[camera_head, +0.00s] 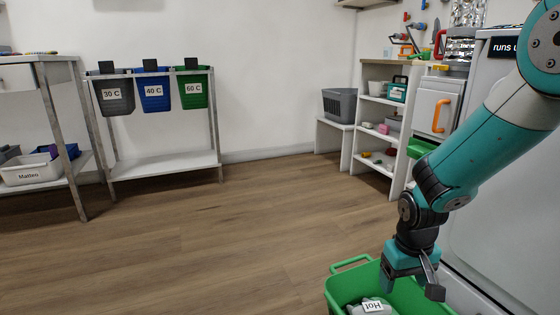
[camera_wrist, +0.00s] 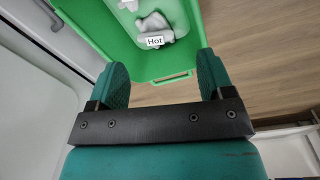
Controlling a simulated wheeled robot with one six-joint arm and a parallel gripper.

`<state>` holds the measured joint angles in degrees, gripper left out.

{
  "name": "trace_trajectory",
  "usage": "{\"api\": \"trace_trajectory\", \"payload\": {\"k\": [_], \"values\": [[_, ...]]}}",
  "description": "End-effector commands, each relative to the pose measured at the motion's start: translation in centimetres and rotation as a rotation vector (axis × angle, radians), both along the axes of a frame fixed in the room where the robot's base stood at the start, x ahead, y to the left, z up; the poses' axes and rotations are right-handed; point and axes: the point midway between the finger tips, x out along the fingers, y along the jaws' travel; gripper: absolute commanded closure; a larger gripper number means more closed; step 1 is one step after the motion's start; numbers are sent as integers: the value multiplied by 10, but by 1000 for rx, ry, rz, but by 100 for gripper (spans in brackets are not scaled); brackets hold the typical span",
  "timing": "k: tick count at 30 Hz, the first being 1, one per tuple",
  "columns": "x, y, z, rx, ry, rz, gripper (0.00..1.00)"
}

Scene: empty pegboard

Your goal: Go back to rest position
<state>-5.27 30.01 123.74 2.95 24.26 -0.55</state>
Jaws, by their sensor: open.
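My gripper (camera_head: 412,283) hangs pointing down above a green bin at the lower right of the head view. In the wrist view my gripper (camera_wrist: 162,82) is open, with its two teal fingers wide apart and nothing between them. The green bin (camera_head: 340,290) holds something pale grey with a white label reading "Hot" (camera_head: 372,306). The bin (camera_wrist: 195,55) and the "Hot" label (camera_wrist: 155,41) also show below the fingers in the wrist view. My arm hides part of the bin in the head view.
A white appliance (camera_head: 490,190) stands close at the right. A rack with grey (camera_head: 113,95), blue (camera_head: 154,93) and green (camera_head: 194,91) bins stands at the back left. White shelves (camera_head: 376,125) stand at the back right. The wooden floor (camera_head: 230,240) between is clear.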

Motion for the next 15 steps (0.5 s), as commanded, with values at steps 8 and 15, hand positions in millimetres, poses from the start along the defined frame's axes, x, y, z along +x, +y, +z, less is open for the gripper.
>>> {"api": "trace_trajectory", "payload": {"k": [8, 15], "values": [[-94, 83, 188, 235, -39, 254, 26], [-172, 114, 266, 345, -50, 444, 26]]}}
